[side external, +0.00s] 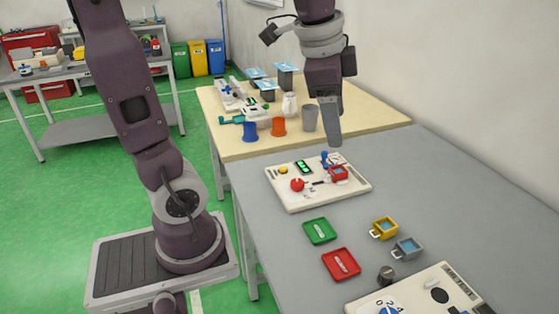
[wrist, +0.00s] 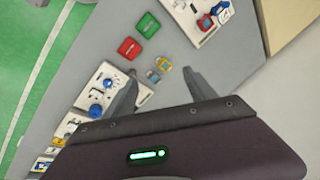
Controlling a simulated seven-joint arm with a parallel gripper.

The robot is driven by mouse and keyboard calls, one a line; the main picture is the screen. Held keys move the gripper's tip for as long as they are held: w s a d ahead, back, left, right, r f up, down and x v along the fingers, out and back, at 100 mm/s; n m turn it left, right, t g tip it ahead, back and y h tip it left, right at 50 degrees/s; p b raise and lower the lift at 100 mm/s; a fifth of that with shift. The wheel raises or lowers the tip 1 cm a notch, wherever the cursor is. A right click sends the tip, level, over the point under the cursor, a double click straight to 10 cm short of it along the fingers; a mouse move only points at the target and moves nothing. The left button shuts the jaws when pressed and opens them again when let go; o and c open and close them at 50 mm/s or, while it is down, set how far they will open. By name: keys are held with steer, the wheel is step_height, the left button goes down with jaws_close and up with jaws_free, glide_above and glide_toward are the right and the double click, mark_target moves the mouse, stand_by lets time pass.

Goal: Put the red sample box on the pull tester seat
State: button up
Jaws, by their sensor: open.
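A small red box with a blue inside (side external: 339,173) sits on the right part of a white device board (side external: 293,202) that also carries a red knob, a green-lit display and a blue part. The red box also shows at the top of the wrist view (wrist: 205,23). No label shows which device is the pull tester, and I cannot make out its seat. My gripper (side external: 335,142) hangs above the table, a little above and behind the red box in the side view.
Yellow (side external: 384,228) and grey (side external: 407,249) handled boxes, a green tray (side external: 319,231), a red tray (side external: 341,264) and a dark knob-like piece (side external: 386,273) lie nearer. Another white device board (side external: 362,305) stands at the front. Cups and equipment crowd the wooden table (side external: 380,113) behind.

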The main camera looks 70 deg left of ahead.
steer(key=s+d+f+n+t, duration=0.1)
steer(key=s+d+n, duration=0.1)
steer(key=s, duration=0.4)
steer(key=s+d+f+n+t+h, duration=0.1)
steer(key=s+d+f+n, duration=0.1)
steer(key=s, duration=0.5)
steer(key=d+n, duration=0.1)
steer(key=n, duration=0.1)
steer(key=shift+f+n, duration=0.3)
